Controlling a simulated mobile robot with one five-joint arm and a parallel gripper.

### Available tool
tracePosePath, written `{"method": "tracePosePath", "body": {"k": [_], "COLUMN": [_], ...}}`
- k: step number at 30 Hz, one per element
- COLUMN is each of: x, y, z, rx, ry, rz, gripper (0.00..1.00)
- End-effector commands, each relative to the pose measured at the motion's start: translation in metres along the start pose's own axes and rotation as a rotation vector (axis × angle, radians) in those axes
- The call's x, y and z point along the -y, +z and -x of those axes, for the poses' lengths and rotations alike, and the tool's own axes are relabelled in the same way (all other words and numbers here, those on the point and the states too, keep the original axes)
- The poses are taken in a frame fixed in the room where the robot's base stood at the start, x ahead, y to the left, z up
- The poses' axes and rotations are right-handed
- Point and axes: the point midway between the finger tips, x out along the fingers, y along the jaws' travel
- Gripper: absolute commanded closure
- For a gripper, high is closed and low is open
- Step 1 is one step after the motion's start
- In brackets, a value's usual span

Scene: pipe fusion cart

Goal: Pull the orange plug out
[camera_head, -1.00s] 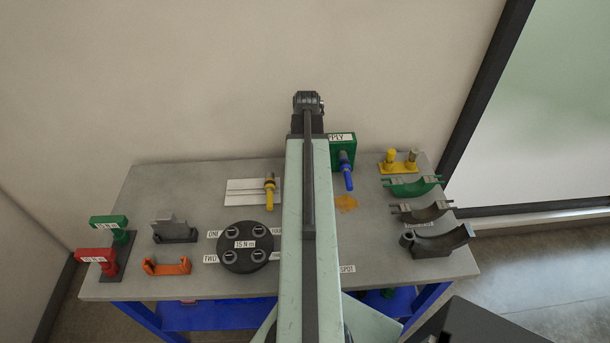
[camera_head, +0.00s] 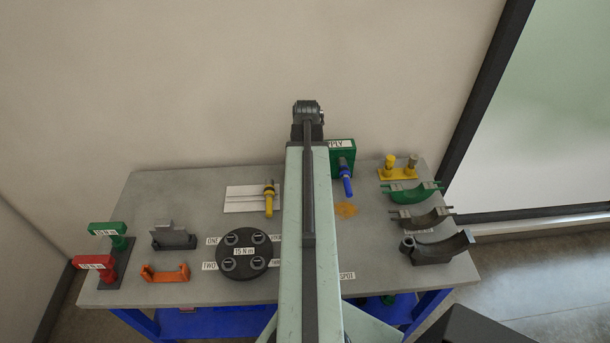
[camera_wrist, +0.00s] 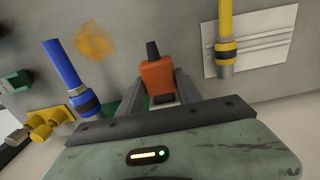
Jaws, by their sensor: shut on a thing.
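The orange plug (camera_wrist: 157,77) shows in the wrist view, with a dark stub at its far end. My gripper (camera_wrist: 155,85) is shut on it, one grey finger on each side. The near end of the plug is partly hidden by my wrist, so I cannot tell whether it still sits in a socket. In the head view my arm hides the plug and my gripper. The green supply box (camera_head: 342,158) stands at the back of the table, just right of my arm; part of its label is hidden.
A yellow connector (camera_head: 269,200) is left of my arm. A round black flange (camera_head: 243,252) and a yellow twin-post fitting (camera_head: 398,170) are on the table (camera_head: 200,205).

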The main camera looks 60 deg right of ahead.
Motion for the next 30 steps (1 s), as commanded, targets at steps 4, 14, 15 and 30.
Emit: {"method": "tracePosePath", "body": {"k": [4,14,15,30], "x": [0.000,0.000,0.000,0.000], "y": [0.008,0.023,0.025,0.048], "z": [0.000,0.000,0.000,0.000], "rx": [0.000,0.000,-0.001,-0.001], "ry": [0.001,0.001,0.001,0.001], "rz": [0.000,0.001,0.001,0.001], "gripper": [1.00,1.00,1.00,1.00]}}
